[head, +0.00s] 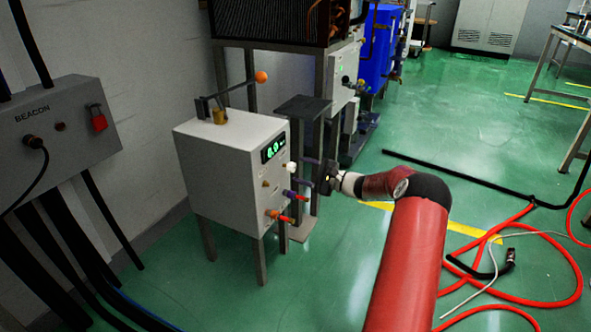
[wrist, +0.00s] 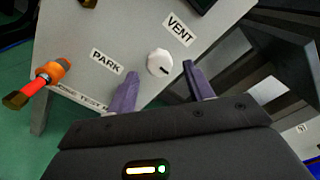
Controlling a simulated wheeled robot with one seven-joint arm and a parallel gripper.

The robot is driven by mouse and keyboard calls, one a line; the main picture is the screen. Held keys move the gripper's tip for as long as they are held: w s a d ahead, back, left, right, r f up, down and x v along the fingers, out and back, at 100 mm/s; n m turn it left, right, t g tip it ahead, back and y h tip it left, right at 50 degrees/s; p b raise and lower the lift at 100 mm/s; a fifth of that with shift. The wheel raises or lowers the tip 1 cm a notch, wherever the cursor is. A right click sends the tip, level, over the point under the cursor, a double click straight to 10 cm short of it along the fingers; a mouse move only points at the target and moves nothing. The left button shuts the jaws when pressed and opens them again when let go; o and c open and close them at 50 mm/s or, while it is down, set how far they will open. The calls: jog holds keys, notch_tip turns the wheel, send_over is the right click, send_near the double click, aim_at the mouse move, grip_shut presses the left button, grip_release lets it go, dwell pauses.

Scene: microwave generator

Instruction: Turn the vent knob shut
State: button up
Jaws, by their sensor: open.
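The vent knob (wrist: 159,63) is a round white knob with a short dark mark, beside the VENT label (wrist: 179,30) on the light grey box front. It also shows in the head view (head: 291,166), below the green display. My gripper (wrist: 164,70) is open, with its two purple fingers pointing at the panel. In the wrist view the knob appears between and just beyond the fingertips; I see no contact. In the head view my gripper (head: 307,173) is just right of the knob, in front of the panel.
The grey box (head: 225,170) has a lever with an orange ball (head: 261,77) on top. An orange-collared red plug (wrist: 52,70) projects from the panel near the PARK label (wrist: 107,61). Red hoses (head: 540,240) lie on the floor at right.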

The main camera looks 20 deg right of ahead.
jog(key=v, duration=0.4)
jog(key=shift+s+d, duration=0.1)
dwell(0.3)
jog(key=s+a+r+n+g+h, duration=0.1)
jog(key=s+a+r+n+g, duration=0.25)
jog(key=a, duration=0.45)
jog(key=s+a+r+n+g+h, duration=0.1)
jog(key=s+a+r+n+g, duration=0.25)
jog(key=a, duration=0.45)
jog(key=s+a+r+n+g, duration=0.2)
jog(key=s+a+n+g, duration=0.1)
jog(key=s+a, duration=0.3)
jog(key=s+a+r+n+t+h, duration=0.15)
jog(key=s+n+h, duration=0.3)
jog(key=s, duration=0.95)
jog(key=s+a+r+n+h, duration=0.3)
jog(key=s+h, duration=0.2)
jog(key=s, duration=0.8)
notch_tip(320, 180, up, 6)
jog(key=p, duration=0.6)
